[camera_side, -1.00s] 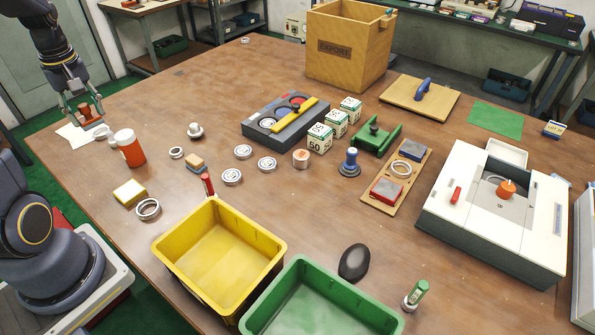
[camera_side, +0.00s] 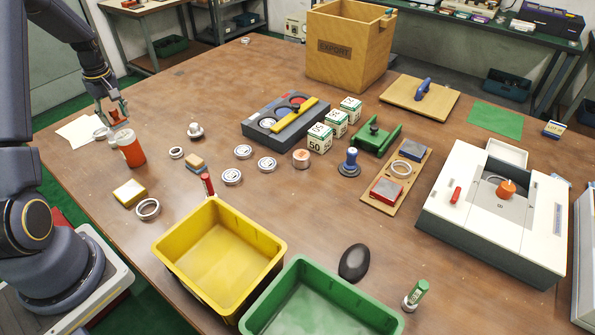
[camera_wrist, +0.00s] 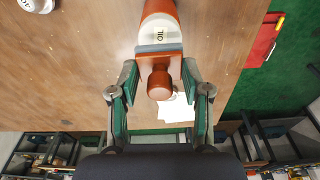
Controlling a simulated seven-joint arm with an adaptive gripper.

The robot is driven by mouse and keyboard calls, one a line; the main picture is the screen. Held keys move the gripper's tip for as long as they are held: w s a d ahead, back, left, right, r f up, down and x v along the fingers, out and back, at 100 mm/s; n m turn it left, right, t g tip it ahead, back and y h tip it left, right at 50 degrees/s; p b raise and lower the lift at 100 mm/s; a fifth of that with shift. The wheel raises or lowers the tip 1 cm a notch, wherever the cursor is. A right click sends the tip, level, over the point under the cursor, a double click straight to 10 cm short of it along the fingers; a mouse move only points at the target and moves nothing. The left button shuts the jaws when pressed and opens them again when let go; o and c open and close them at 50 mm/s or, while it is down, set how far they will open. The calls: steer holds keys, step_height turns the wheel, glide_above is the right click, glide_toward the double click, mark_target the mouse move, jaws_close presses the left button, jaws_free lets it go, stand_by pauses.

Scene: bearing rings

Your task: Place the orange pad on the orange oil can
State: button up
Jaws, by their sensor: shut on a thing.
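The orange oil can (camera_side: 132,154), with a white top, stands upright at the left of the table. In the wrist view its orange body (camera_wrist: 160,10) and white part marked OIL (camera_wrist: 160,32) show at the top. My gripper (camera_side: 115,118) is shut on the orange pad (camera_side: 113,112), a small block with a round knob. In the wrist view the pad (camera_wrist: 158,84) sits between the two fingertips (camera_wrist: 159,76), its grey-edged base overlapping the view of the can. The pad appears just above and slightly left of the can's top; I cannot tell whether they touch.
A yellow block (camera_side: 129,193), a metal ring (camera_side: 148,209) and a yellow bin (camera_side: 160,247) are nearer the front. Bare table lies behind the can.

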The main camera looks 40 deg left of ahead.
mark_target(116, 117)
steer(key=shift+f, duration=1.5)
steer(key=shift+f, duration=0.1)
steer(key=o, duration=1.1)
steer(key=shift+o, duration=0.2)
